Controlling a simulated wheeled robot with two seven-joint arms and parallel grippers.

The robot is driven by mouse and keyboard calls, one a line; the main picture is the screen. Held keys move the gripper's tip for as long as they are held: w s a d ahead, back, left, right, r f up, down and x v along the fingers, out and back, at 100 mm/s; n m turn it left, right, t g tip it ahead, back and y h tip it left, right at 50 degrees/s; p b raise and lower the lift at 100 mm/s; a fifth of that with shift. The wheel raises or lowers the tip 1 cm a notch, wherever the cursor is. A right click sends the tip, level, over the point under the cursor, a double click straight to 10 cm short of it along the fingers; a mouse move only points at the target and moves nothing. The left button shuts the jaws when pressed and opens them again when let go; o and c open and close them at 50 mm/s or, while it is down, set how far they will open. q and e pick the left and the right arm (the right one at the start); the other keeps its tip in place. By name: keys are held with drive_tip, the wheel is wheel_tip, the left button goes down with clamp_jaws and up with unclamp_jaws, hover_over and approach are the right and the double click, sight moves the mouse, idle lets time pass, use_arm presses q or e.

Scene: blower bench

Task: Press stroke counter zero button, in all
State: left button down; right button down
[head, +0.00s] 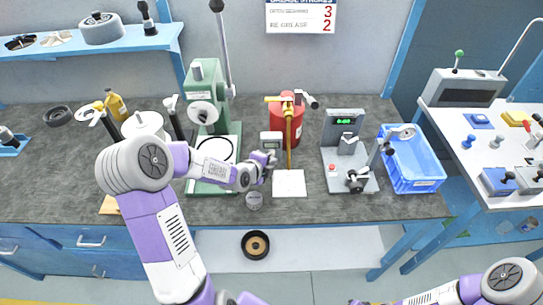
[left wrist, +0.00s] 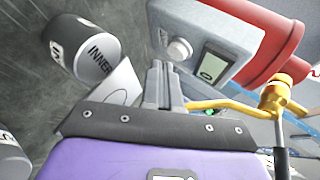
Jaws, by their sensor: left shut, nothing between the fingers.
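The stroke counter (head: 271,142) is a small grey box with a display, standing on the bench in front of the red grease canister (head: 287,112). In the left wrist view the counter (left wrist: 190,22) shows a round pale button (left wrist: 179,50) beside its greenish display (left wrist: 213,66). My left gripper (head: 270,163) is just in front of the counter in the head view. In the left wrist view its fingers (left wrist: 160,82) are together and empty, with the tips close below the button; contact cannot be told. Only a sliver of my right gripper (head: 358,302) shows at the bottom edge.
A yellow lever (head: 289,140) stands right of the counter, above a white pad (head: 289,184). A green press (head: 205,85) stands left; a test stand (head: 346,150) and blue crate (head: 412,165) stand right. A wall sign (head: 301,16) shows 3 and 2.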

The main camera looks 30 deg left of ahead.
use_arm(q)
drive_tip(key=shift+s+d, duration=0.1)
drive_tip(key=shift+s, duration=0.05)
drive_tip(key=shift+s+d+b, duration=0.35)
drive_tip(key=shift+s+d, duration=0.1)
drive_tip(key=shift+s, duration=0.25)
drive_tip(key=shift+s+d+b, duration=0.3)
drive_tip(key=shift+s+d, duration=0.1)
drive_tip(key=shift+s, duration=0.35)
drive_tip(key=shift+s+d+b, duration=0.35)
drive_tip(key=shift+s+d, duration=0.1)
drive_tip(key=shift+s, duration=0.25)
drive_tip(key=shift+r, duration=0.1)
